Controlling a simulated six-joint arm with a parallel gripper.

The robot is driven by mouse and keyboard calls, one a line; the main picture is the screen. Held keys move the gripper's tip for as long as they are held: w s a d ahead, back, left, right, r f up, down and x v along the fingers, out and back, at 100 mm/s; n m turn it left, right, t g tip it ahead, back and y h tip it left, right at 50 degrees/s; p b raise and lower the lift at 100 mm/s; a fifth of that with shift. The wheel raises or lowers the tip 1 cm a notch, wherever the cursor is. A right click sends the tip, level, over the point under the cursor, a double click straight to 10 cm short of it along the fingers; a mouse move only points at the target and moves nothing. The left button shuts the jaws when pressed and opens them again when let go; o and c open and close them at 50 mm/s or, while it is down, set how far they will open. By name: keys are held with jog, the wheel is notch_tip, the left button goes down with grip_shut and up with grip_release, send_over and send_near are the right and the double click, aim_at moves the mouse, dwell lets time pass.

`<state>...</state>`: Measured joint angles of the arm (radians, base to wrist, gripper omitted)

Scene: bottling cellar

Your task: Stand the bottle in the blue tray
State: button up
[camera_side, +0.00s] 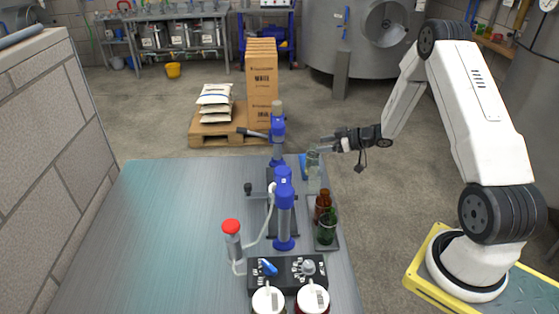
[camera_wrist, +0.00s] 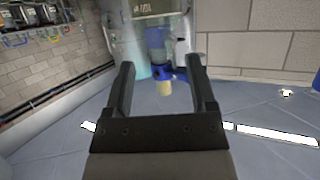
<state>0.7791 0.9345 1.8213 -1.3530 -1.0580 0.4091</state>
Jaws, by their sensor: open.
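A clear glass bottle (camera_side: 314,172) stands upright near the right edge of the steel table in the side view. A small patch of blue (camera_side: 303,166) shows just left of it, perhaps the blue tray; most of it is hidden. I cannot tell whether the bottle stands in it. My gripper (camera_side: 322,145) is level, pointing left, with its fingertips close to the bottle's top. In the wrist view my gripper (camera_wrist: 160,75) has its fingers wide apart, with nothing clearly held between them.
A dark tray (camera_side: 334,244) at the table's right edge holds a brown bottle (camera_side: 322,203) and a green bottle (camera_side: 327,228). Blue bench devices (camera_side: 284,205) stand left of them. A control box (camera_side: 287,272) and two jars are in front. The table's left side (camera_side: 160,235) is clear.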

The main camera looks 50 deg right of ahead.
jog(key=v, duration=0.6)
dwell(0.6)
jog(key=w+a+r+m+g+h, duration=0.3)
jog(key=a+r+h, duration=0.25)
jog(key=a, duration=0.55)
jog(key=s+a+m+g, duration=0.1)
jog(key=s+a+g, duration=0.5)
jog(key=s+a, duration=0.9)
jog(key=shift+r+g, duration=0.2)
jog(key=shift+g, duration=0.2)
jog(key=shift+s+y, duration=0.15)
jog(key=shift+y, duration=0.1)
